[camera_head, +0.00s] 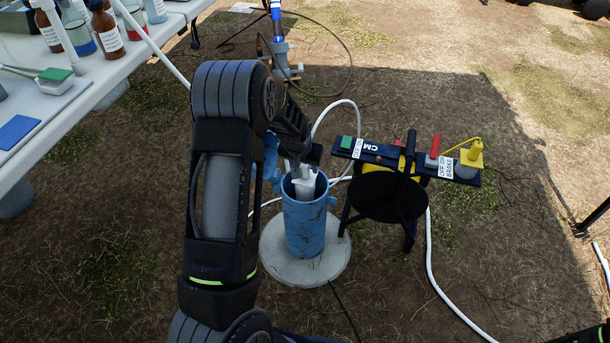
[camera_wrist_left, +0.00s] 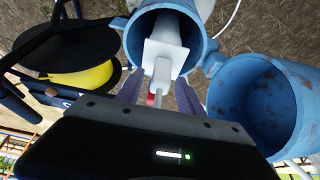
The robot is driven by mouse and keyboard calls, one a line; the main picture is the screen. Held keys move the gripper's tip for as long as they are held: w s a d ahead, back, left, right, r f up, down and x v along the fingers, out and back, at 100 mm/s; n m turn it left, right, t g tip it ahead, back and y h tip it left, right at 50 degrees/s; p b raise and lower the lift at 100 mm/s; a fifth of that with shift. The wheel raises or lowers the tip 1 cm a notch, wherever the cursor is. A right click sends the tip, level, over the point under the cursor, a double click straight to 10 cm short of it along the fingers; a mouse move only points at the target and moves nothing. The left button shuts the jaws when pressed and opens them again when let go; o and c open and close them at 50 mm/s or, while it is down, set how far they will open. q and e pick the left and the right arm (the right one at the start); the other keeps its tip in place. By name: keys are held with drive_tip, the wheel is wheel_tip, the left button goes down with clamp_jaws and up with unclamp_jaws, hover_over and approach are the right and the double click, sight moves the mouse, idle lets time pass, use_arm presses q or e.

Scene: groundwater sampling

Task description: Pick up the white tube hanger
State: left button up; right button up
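The white tube hanger (camera_head: 305,187) sits in the mouth of the blue well casing (camera_head: 304,228). In the left wrist view the hanger (camera_wrist_left: 167,50) shows a broad plate and a narrower stem toward me, with the casing rim (camera_wrist_left: 131,40) around it. My left gripper (camera_wrist_left: 159,93) is open, its two fingers apart on either side of the stem's near end. I cannot tell whether they touch it. In the head view my left gripper is just above the casing, partly hidden by my arm.
An open blue cap (camera_wrist_left: 262,103) stands beside the casing. A black reel stand (camera_head: 385,190) with a control panel is close on the right, with white tubing around it. A white table (camera_head: 60,105) with bottles is at the left. The casing rises from a round concrete pad (camera_head: 275,262).

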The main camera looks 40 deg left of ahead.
use_arm(q)
clamp_jaws()
drive_tip(key=shift+r, duration=0.1)
idle(0.5)
wheel_tip(320, 180, up, 10)
drive_tip(key=p, duration=0.2)
drive_tip(key=shift+p, duration=0.4)
